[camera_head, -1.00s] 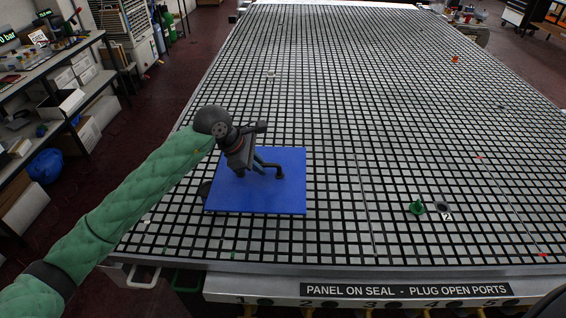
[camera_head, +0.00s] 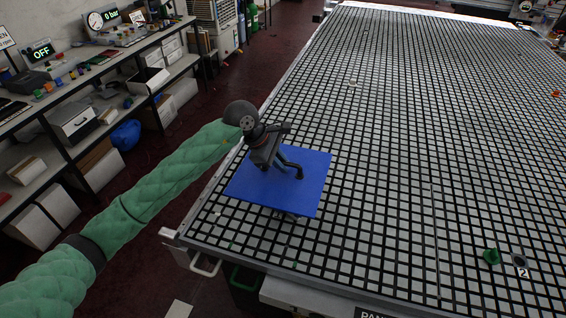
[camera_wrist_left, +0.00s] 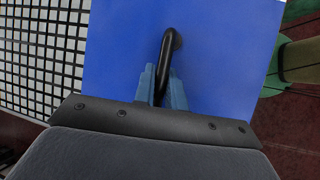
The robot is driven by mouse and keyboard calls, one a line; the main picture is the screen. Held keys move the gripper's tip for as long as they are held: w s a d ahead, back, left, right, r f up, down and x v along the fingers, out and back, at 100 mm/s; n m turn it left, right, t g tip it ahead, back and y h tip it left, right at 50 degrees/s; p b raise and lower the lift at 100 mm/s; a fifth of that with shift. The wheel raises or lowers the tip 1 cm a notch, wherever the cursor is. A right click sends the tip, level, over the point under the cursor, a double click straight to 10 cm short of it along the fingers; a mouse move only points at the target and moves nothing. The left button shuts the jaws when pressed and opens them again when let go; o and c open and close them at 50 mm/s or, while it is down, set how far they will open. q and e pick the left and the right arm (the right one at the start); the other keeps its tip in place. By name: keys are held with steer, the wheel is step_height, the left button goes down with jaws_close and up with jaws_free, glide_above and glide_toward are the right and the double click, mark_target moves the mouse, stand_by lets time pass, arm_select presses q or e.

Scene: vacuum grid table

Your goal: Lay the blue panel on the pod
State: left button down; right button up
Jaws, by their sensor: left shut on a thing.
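The blue panel (camera_head: 262,186) is a flat square with a black handle (camera_head: 297,171) on its upper face. It shows over the left front part of the grid table (camera_head: 400,150). My left gripper (camera_head: 284,168) is shut on the handle, and the left wrist view shows its two blue-grey fingers (camera_wrist_left: 162,76) on either side of the handle's bar. In that view the panel (camera_wrist_left: 225,60) fills the middle. A small dark shape peeks out below the panel's near edge; I cannot tell if it is the pod. My right gripper is not in view.
A green knobbed plug (camera_head: 491,257) sits on the grid at the right, beside a dark port marked 2 (camera_head: 520,262). The grid around the panel is mostly clear. A shelf bench (camera_head: 110,80) stands at the left, with a readout showing OFF (camera_head: 40,52).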

mark_target(277, 173)
arm_select(q)
steer(key=shift+f, duration=0.1)
steer(key=shift+f, duration=3.65)
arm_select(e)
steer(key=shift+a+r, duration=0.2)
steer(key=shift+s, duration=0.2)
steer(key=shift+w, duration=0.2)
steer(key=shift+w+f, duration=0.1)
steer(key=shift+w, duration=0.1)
